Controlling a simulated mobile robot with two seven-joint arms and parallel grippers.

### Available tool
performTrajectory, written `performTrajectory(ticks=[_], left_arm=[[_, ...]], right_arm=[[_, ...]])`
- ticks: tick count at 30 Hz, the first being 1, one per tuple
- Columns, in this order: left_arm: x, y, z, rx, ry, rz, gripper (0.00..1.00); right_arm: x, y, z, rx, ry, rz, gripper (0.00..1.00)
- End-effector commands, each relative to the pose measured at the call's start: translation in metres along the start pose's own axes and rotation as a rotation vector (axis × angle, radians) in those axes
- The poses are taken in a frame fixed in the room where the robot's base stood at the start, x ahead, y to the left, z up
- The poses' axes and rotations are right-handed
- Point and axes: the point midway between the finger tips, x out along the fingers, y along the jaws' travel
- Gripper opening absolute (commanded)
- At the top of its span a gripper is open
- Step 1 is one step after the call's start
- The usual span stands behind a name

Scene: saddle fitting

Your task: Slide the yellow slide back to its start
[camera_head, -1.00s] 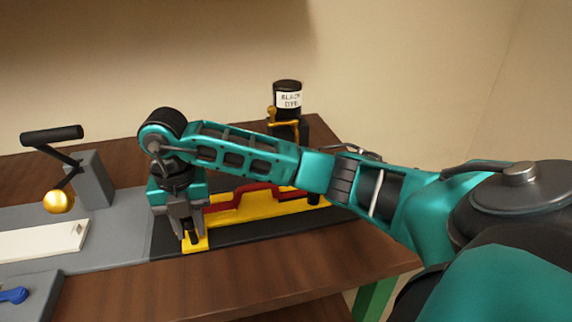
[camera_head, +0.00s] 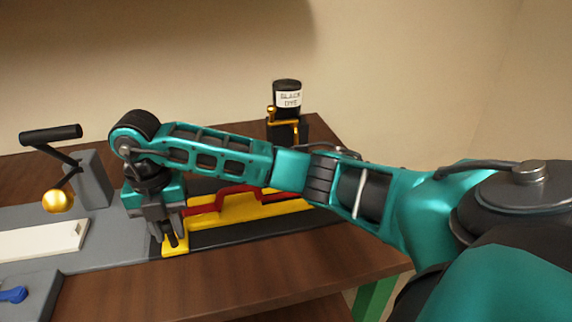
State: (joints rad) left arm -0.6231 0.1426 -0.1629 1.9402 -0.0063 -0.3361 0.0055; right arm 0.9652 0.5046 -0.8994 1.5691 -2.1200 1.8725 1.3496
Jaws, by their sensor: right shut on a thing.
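The yellow slide (camera_head: 240,212) lies along a black track (camera_head: 255,230) on the table, with a red bent bar (camera_head: 232,194) along it. Its left end shows as a yellow block under my right gripper. My right gripper (camera_head: 171,240) points down at that left end and is shut on the slide there, around what looks like a small dark peg. The gripper and forearm hide part of the slide and track. My left gripper is out of view.
A grey fixture with a black-handled crank (camera_head: 52,135) and gold ball (camera_head: 58,201) stands at left, beside a white strip (camera_head: 40,240). A bottle of black dye (camera_head: 288,95) stands behind my forearm. A blue piece (camera_head: 13,294) lies front left. The front wooden tabletop (camera_head: 200,285) is clear.

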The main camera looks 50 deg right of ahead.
Motion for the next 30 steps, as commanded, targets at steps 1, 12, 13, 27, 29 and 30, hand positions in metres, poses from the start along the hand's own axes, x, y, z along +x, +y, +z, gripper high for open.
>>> performTrajectory(ticks=[1,12,13,27,29,30], left_arm=[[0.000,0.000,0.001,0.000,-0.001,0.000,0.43],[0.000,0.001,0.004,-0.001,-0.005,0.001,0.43],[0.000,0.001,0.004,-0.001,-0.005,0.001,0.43],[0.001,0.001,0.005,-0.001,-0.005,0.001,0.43],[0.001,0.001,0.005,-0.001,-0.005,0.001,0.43],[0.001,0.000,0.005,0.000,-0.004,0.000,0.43]], right_arm=[[0.000,0.004,-0.001,-0.002,0.001,0.002,0.10],[0.000,0.019,-0.001,-0.002,0.001,0.002,0.10],[0.000,0.021,-0.001,-0.002,0.001,0.002,0.10],[-0.001,0.037,-0.002,-0.005,-0.001,0.011,0.13],[-0.001,0.037,-0.002,-0.006,-0.001,0.011,0.15],[-0.001,0.037,-0.002,-0.006,-0.001,0.012,0.15]])
